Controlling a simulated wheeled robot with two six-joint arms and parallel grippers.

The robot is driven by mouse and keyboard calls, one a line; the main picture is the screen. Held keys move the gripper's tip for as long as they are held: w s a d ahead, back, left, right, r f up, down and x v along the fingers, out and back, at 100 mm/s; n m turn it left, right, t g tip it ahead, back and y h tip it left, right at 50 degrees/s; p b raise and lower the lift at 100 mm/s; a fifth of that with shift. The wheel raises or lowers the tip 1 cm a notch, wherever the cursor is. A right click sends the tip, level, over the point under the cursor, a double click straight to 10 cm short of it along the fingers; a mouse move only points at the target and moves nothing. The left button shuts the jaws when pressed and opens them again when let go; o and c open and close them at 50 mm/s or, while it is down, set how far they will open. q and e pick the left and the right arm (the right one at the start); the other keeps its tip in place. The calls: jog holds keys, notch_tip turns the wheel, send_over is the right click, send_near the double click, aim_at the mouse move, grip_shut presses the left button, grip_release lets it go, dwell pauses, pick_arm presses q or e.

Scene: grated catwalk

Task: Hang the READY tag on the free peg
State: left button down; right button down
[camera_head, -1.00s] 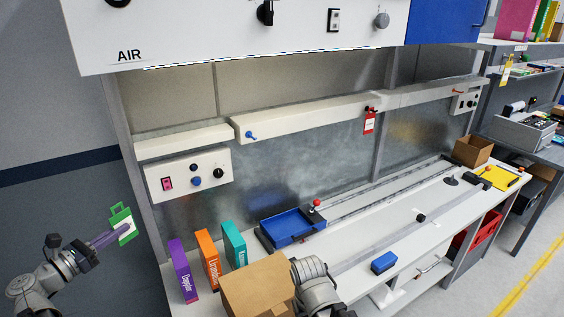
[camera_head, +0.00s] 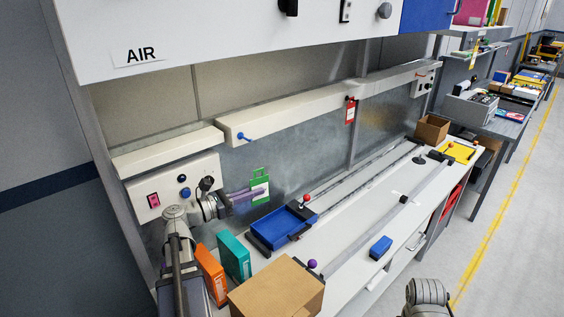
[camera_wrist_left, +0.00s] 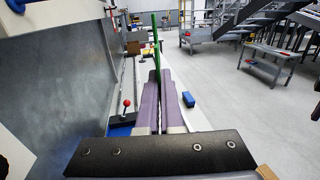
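A green tag (camera_head: 260,187) with a pale face is in my left gripper (camera_head: 247,193), in front of the metal back panel and above the blue tray's left end. Its lettering cannot be read. The purple fingers are closed on it; in the left wrist view the tag (camera_wrist_left: 156,50) shows nearly edge-on beyond the fingertips (camera_wrist_left: 158,80). A blue peg (camera_head: 243,137) sticks out bare from the pale rail, above the tag and slightly left. A red tag (camera_head: 350,111) hangs from the rail farther right. My right gripper is out of view; part of the right arm shows at the bottom.
A blue tray (camera_head: 283,228) lies on the bench below the tag. Binders, teal (camera_head: 234,256) and orange (camera_head: 211,274), and a cardboard box (camera_head: 277,290) stand in front. A control box (camera_head: 172,188) is on the wall at left. The overhead AIR cabinet (camera_head: 230,35) juts out above.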

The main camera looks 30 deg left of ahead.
pick_arm(q)
jog(key=w+r+n+t+y+p, duration=0.1)
jog(key=w+r+y+p, duration=0.2)
jog(key=w+r+p, duration=0.2)
jog(key=shift+a+r+n+p, duration=0.2)
jog(key=shift+r+n+p, duration=0.2)
jog(key=shift+r+p, duration=0.15)
jog(key=shift+w+a, duration=0.1)
jog(key=w+a+f+b, duration=0.1)
jog(key=w+a+b, duration=0.1)
jog(key=a, duration=0.7)
jog(key=shift+w+a+f, duration=0.25)
jog(key=shift+w+a, duration=0.1)
jog(key=shift+w, duration=0.1)
dwell(0.4)
dwell(0.5)
jog(key=c, duration=1)
grip_release()
